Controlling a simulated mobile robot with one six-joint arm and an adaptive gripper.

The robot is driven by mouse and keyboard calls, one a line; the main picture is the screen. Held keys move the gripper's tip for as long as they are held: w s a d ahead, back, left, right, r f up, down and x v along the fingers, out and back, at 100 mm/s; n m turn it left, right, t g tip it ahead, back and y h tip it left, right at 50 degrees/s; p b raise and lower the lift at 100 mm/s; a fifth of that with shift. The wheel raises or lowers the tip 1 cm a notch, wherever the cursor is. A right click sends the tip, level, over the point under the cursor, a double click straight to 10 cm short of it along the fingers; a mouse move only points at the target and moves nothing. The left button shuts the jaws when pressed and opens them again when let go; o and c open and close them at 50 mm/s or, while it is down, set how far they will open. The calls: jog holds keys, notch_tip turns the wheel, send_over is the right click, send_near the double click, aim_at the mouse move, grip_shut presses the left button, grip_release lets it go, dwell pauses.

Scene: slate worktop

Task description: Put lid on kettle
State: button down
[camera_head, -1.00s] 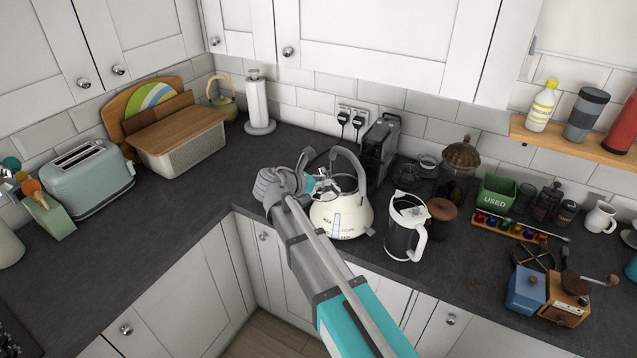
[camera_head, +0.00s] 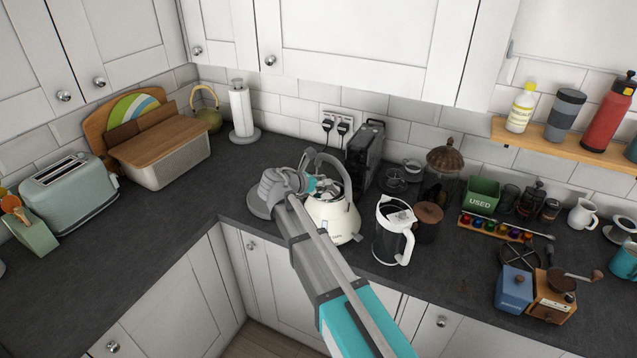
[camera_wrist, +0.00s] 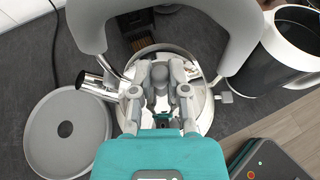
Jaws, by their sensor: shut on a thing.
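The cream kettle (camera_head: 336,220) stands on the worktop in the head view, its grey arched handle rising over the top. In the wrist view the handle (camera_wrist: 243,40) passes on both sides of my gripper. My gripper (camera_head: 318,184) is under the handle, at the kettle's top. In the wrist view my gripper (camera_wrist: 160,78) is shut on the grey knob of the shiny metal lid (camera_wrist: 204,112). The lid is at the kettle's mouth; my fingers and palm hide much of it. I cannot tell whether it sits flush.
A round grey disc (camera_wrist: 68,132) lies left of the kettle. A glass-and-white jug (camera_head: 392,232) stands close on the right, a dark coffee machine (camera_head: 366,152) behind.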

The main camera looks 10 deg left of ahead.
jog(key=shift+w+d, duration=0.85)
jog(key=shift+w, duration=0.15)
jog(key=shift+f+b, duration=0.3)
jog(key=shift+s+f+b, duration=0.1)
jog(key=shift+f+b, duration=0.2)
jog(key=shift+b, duration=0.05)
dwell(2.0)
jog(key=c, duration=0.5)
grip_release()
jog(key=shift+c, duration=0.2)
jog(key=shift+o, duration=0.3)
jog(key=o, duration=0.3)
jog(key=shift+o, duration=0.2)
jog(key=shift+a, duration=0.1)
